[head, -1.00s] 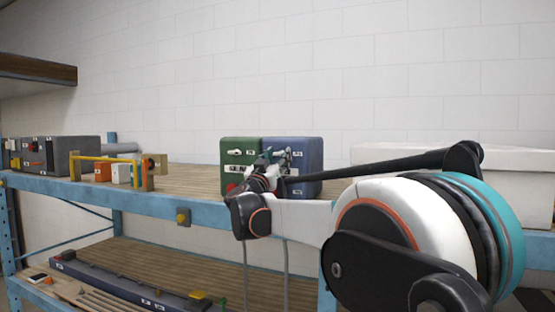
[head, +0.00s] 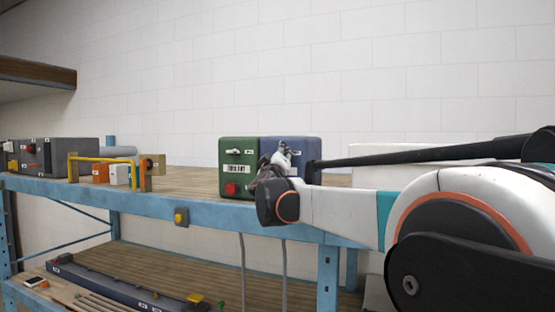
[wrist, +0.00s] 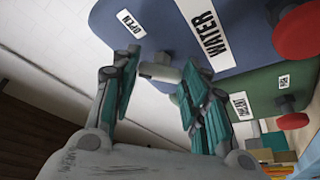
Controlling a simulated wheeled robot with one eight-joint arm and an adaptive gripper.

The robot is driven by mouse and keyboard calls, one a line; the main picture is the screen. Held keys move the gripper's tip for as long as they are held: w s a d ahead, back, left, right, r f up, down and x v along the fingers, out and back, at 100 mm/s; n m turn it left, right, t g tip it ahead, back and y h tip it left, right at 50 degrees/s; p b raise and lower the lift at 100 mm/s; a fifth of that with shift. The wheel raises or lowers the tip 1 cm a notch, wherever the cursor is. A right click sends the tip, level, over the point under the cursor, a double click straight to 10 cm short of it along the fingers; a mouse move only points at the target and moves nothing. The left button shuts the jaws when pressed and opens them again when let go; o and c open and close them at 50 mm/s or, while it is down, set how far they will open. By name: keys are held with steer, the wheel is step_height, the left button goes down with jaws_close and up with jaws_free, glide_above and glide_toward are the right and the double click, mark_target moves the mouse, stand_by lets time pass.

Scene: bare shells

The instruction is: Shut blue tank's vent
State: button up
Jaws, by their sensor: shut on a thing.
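The blue tank (head: 311,148) stands on the upper shelf, beside a green tank on its left. In the wrist view its blue face (wrist: 165,25) carries an OPEN label, a WATER label and a red knob. The pale vent lever (wrist: 160,72) sticks out near the OPEN label. My gripper (wrist: 156,86) is shut on this lever, with a teal-padded finger on either side. In the head view my gripper (head: 282,160) is in front of the blue tank's face and hides much of it. The lever's exact angle cannot be told.
The green tank (head: 238,178) has its own small lever and a red knob. A yellow rail frame (head: 103,158) and a grey box (head: 72,156) stand farther left on the shelf. A white bin (head: 385,153) is behind my arm at right. The shelf's blue front beam (head: 130,196) runs below.

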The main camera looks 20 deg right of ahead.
steer(key=shift+s+d+r+n+g+y+p, duration=0.15)
steer(key=shift+n+g+y, duration=0.3)
steer(key=shift+n, duration=1.25)
steer(key=shift+w+a+r+n+g+y+p, duration=0.1)
steer(key=shift+n+g+y+p, duration=0.35)
steer(key=shift+n, duration=1.25)
steer(key=shift+s+d+r+n+g+y+p, duration=0.1)
steer(key=shift+n+y, duration=0.6)
steer(key=shift+n, duration=1)
steer(key=o, duration=1)
steer(key=shift+o, duration=0.2)
steer(key=v, duration=1.2)
steer(key=shift+f, duration=0.1)
